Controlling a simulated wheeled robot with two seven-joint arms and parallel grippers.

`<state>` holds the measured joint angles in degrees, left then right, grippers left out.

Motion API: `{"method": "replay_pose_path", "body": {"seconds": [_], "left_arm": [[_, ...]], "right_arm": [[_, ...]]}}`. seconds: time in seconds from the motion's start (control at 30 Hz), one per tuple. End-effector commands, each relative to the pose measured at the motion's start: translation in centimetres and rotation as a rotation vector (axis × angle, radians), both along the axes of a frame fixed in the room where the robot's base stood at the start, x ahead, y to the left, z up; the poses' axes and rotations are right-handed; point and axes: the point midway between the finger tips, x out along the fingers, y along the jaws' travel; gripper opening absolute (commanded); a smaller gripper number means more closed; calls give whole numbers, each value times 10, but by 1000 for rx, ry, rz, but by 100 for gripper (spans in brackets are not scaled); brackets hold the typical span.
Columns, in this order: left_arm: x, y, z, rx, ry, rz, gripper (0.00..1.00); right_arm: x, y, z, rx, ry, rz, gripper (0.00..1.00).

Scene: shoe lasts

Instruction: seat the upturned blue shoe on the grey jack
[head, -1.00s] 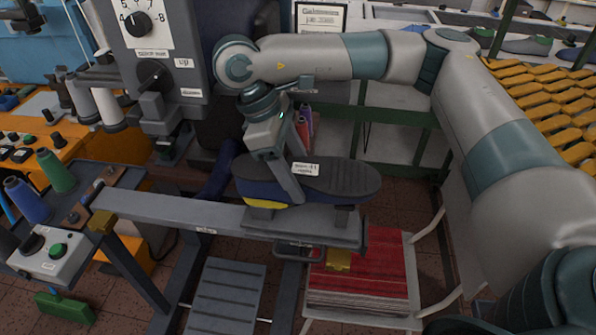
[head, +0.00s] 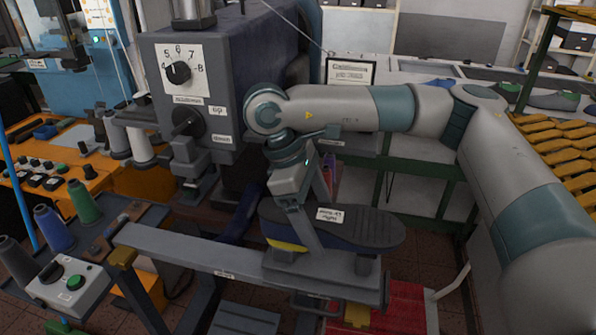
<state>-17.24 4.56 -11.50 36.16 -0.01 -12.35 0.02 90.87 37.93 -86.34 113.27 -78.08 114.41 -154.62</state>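The blue shoe (head: 370,241) is upside down in the head view, its dark sole facing up with a white label on it. A yellow patch shows low at its left end. It lies lengthwise over the end of the grey jack (head: 325,272), close above or touching its top pads; I cannot tell which. My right gripper (head: 312,215) comes down from above and straddles the shoe near its left part, one finger on the near side and the other behind. The far fingertip is hidden by the shoe. My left gripper is not in view.
A grey machine with a dial (head: 178,72) stands behind and left of the jack. Thread spools (head: 84,201) and a switch box (head: 72,283) are at the left. A red stack (head: 400,310) is below the jack. A green-framed rack (head: 420,185) stands behind.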

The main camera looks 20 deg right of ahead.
Motion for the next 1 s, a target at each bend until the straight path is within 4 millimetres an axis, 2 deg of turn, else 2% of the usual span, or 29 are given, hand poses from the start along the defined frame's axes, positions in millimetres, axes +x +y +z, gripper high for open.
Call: {"method": "replay_pose_path", "body": {"seconds": [0.27,0.57,0.8,1.0], "left_arm": [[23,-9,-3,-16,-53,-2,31],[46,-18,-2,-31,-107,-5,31],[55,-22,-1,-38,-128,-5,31],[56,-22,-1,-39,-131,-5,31]], "right_arm": [[9,11,32,0,-6,2,81],[21,26,77,-1,-7,0,81],[31,38,116,-1,-6,-1,81],[37,47,141,-1,-4,-1,81]]}}
